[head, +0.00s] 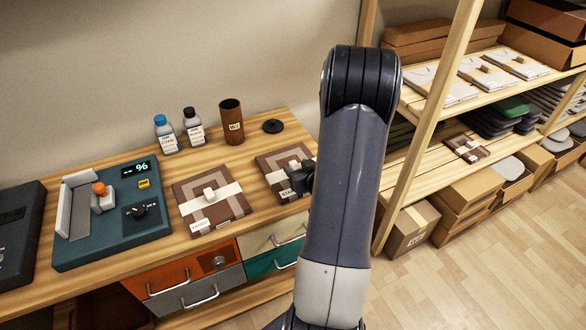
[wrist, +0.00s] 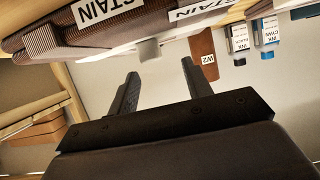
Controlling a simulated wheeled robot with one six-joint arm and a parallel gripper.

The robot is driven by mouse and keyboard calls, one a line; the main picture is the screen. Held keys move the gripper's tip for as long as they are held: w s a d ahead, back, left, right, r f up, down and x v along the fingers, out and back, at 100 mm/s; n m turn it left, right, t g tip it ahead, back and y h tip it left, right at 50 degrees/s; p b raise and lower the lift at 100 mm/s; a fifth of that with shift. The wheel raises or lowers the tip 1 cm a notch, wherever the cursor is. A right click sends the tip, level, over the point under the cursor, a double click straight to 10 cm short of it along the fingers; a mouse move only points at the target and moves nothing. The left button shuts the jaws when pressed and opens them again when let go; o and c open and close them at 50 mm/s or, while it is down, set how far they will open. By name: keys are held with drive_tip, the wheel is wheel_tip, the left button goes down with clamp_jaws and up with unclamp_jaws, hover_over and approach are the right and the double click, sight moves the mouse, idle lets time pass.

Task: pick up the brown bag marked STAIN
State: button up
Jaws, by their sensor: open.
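The brown bag marked STAIN (head: 272,160) lies flat at the right end of the wooden bench, with a pale band and a small pale knob on top. My gripper (head: 301,178) is over its right part, and my arm hides its right edge; its front label is only partly readable. In the wrist view the bag (wrist: 50,38) fills the top edge, with two white STAIN labels showing. The pale knob (wrist: 149,50) appears just beyond and between the tips of my open gripper (wrist: 160,68). Nothing is held between the fingers.
A similar brown bag (head: 225,187) lies to the left, beside a teal machine (head: 152,229). Two ink bottles (head: 166,138), a brown cup (head: 231,125) and a black disc (head: 273,126) stand behind. Wooden shelving (head: 425,130) rises to the right.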

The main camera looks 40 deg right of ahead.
sight(293, 162)
drive_tip(key=shift+d+p+x, duration=0.2)
drive_tip(key=shift+p+x, duration=0.1)
drive_tip(key=shift+x, duration=1.1)
drive_tip(key=shift+d+p+x, duration=0.15)
drive_tip(key=shift+p+x, duration=0.15)
drive_tip(key=shift+x, duration=1.1)
drive_tip(key=shift+s+f, duration=0.15)
drive_tip(key=shift+f, duration=0.05)
clamp_jaws()
